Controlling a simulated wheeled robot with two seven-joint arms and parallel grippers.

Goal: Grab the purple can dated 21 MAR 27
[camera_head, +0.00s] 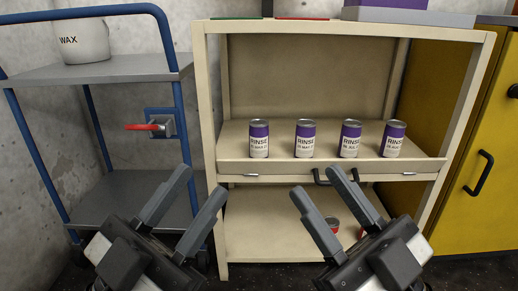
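Several purple cans with white labels reading RINSE stand upright in a row on the beige cabinet's middle shelf (235,140). They are the far left can (259,138), the second can (305,138), the third can (350,138) and the far right can (393,139). Each has a small date line, too small to read surely. My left gripper (203,181) is open and empty, in front of the cabinet at lower left. My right gripper (316,181) is open and empty, lower in the picture than the second and third cans. Neither gripper touches a can.
The shelf has a raised front edge (235,168) with a dark handle below. Red-marked cans (333,224) sit on the lower shelf, partly hidden by my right gripper. A blue-framed cart (125,66) with a WAX bucket (84,42) stands left, a yellow cabinet (480,140) right.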

